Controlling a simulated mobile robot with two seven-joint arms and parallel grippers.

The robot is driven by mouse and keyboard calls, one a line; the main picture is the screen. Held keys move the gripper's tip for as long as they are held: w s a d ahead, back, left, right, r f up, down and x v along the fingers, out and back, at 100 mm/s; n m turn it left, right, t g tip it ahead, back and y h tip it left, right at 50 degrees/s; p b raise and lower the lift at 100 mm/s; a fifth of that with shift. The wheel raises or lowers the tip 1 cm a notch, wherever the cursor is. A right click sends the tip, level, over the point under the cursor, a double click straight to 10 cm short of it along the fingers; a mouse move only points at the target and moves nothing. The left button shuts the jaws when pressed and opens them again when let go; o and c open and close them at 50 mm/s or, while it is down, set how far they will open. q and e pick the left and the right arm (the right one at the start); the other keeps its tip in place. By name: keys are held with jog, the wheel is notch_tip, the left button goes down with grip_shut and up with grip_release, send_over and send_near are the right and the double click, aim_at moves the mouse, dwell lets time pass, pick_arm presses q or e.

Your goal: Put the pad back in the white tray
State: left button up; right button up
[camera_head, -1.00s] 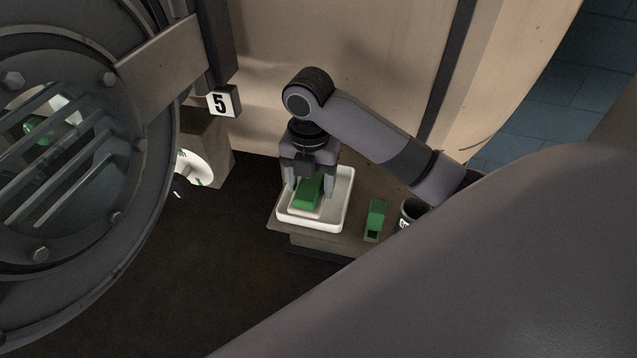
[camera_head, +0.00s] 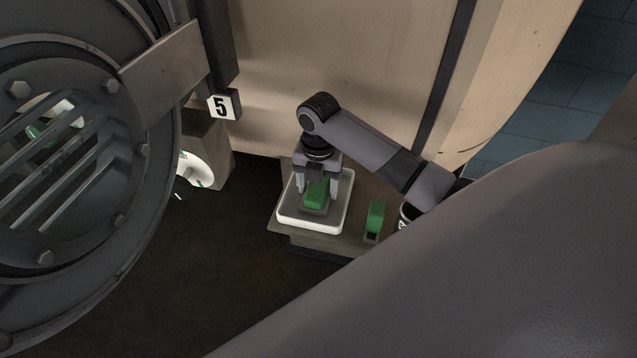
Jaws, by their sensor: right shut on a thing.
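The pad (camera_head: 316,194) has a green upper part and a grey lower part. It is inside the outline of the white tray (camera_head: 312,229), near its middle; I cannot tell whether it touches the tray floor. My right gripper (camera_head: 317,190) points down over the tray, shut on the pad, with a finger on either side of the green part. My left gripper is not in view.
The tray stands on a low stand (camera_head: 347,240). A second green object (camera_head: 374,218) and a dark round cup (camera_head: 406,213), partly hidden by my arm, are right of it. A large round metal door (camera_head: 150,215) fills the left side. A "5" sign (camera_head: 223,105) hangs behind.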

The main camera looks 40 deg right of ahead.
aim_at(319, 186)
jog(key=o, duration=1)
jog(key=shift+f, duration=0.1)
notch_tip(319, 186, up, 12)
jog(key=shift+r, duration=0.1)
jog(key=shift+s, duration=0.1)
